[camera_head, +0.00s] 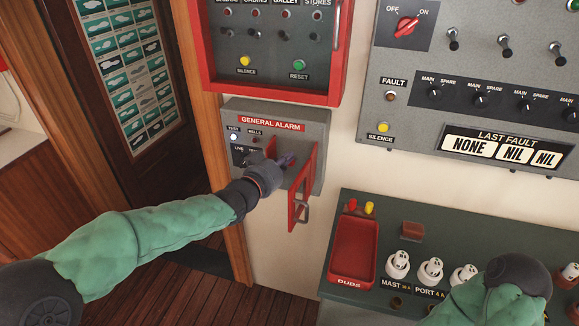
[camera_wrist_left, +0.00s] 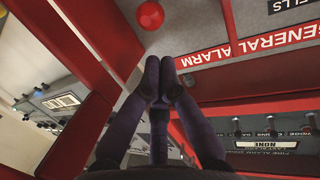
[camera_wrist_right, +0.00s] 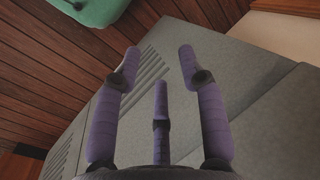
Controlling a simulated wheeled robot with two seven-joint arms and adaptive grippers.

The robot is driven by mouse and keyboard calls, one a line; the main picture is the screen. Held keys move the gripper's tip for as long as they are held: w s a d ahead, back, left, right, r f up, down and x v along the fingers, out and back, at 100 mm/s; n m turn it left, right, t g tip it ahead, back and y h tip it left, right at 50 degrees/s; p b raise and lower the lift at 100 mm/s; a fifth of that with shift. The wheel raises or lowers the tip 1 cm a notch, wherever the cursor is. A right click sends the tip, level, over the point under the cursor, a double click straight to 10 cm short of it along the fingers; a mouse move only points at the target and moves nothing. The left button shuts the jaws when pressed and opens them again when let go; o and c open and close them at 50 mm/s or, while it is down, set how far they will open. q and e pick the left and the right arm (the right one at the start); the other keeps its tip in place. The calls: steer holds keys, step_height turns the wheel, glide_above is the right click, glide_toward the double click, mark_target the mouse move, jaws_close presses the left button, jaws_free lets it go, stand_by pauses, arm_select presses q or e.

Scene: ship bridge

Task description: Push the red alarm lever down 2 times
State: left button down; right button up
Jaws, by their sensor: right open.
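The grey GENERAL ALARM box (camera_head: 232,112) is on the wall, its red-framed cover (camera_head: 304,190) swung open to the right. My left gripper (camera_head: 286,160) is at the front of the box and hides part of it. In the left wrist view its purple fingertips (camera_wrist_left: 160,68) are together, with nothing seen between them. A round red knob (camera_wrist_left: 150,14), seemingly the alarm lever's end, shows just beyond the fingertips, apart from them in the picture. The lever's shaft and angle cannot be made out. My right gripper (camera_wrist_right: 172,62) is open and empty, near a grey panel.
A red-framed alarm panel (camera_head: 264,80) is above the box. A grey switch panel (camera_head: 470,75) is at upper right. Below it, a dark console (camera_head: 400,225) holds a red DUDS tray (camera_head: 352,252) and several white plugs. A wooden door frame (camera_head: 190,90) stands left of the box.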

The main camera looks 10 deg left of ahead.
arm_select(q)
steer(key=s, duration=0.5)
steer(key=shift+r+b, duration=0.25)
steer(key=shift+b, duration=0.1)
stand_by(0.7)
steer(key=s+d+f+n+g+y, duration=0.1)
steer(key=s+f+n+g, duration=0.2)
steer(key=f, duration=1.4)
steer(key=s+f+n+g, duration=0.15)
steer(key=f+g, duration=0.35)
steer(key=f, duration=1.2)
steer(key=s+d+f+g, duration=0.3)
steer(key=s+f, duration=0.6)
steer(key=s, duration=0.2)
steer(key=s+d+f+n+g, duration=0.1)
steer(key=s+d+f+g, duration=0.2)
steer(key=s+f, duration=0.6)
steer(key=shift+s+d+f+g, duration=0.35)
steer(key=shift+s+g, duration=0.45)
steer(key=shift+s, duration=0.25)
